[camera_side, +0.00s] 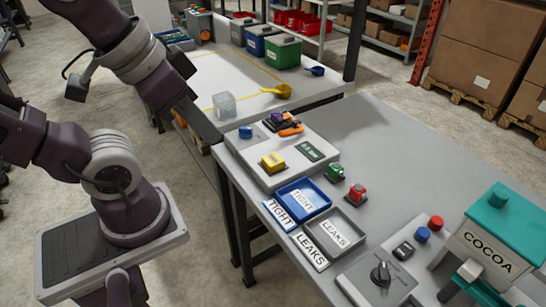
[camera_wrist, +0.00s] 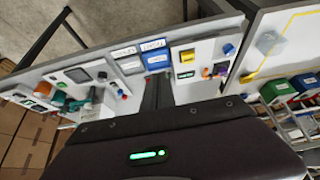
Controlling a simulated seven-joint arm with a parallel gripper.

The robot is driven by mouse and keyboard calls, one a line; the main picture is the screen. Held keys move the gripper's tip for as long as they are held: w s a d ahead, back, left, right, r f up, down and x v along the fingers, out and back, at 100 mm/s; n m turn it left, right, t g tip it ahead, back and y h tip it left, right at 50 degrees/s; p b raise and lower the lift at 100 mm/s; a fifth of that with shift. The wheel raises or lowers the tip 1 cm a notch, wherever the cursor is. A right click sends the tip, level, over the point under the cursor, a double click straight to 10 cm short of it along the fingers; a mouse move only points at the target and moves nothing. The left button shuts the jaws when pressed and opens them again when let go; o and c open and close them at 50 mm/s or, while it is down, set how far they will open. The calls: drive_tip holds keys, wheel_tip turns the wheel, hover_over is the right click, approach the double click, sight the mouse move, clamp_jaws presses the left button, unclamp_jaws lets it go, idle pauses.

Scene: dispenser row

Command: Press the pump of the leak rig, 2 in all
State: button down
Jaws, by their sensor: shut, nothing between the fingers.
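The leak rig is probably the pale box (camera_side: 262,178) at the left end of the grey table. On it are a yellow block (camera_side: 272,162), a blue knob (camera_side: 245,132), a purple and orange clamp-like part (camera_side: 286,124) and a small dark green display (camera_side: 309,149). I cannot tell for sure which part is the pump. The yellow block (camera_wrist: 187,56) and blue knob (camera_wrist: 228,49) also show in the wrist view. My gripper (camera_side: 216,138) is shut and empty, above and to the left of the box, apparently apart from it. The display text is too small to read.
A blue tray (camera_side: 322,205) marked TIGHT and a grey tray (camera_side: 359,221) marked LEAKS lie beside the box. Green (camera_side: 335,172) and red (camera_side: 356,194) buttons stand nearby. A teal COCOA dispenser (camera_side: 500,222) is at right. The table's back is clear.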

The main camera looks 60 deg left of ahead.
drive_tip(key=w+a+r+n+t+y, duration=0.1)
drive_tip(key=w+a+r+t+y, duration=0.15)
drive_tip(key=w+a, duration=0.6)
drive_tip(key=w+a+r+t+y, duration=0.25)
drive_tip(key=w+a, duration=0.25)
drive_tip(key=w, duration=0.6)
drive_tip(key=m+g+h, duration=0.2)
drive_tip(key=g+h, duration=0.3)
drive_tip(key=h, duration=0.7)
hover_over(269, 158)
wheel_tip(269, 158, down, 14)
drive_tip(key=shift+r, duration=0.15)
drive_tip(key=shift+t, duration=0.3)
drive_tip(key=shift+f, duration=4.4)
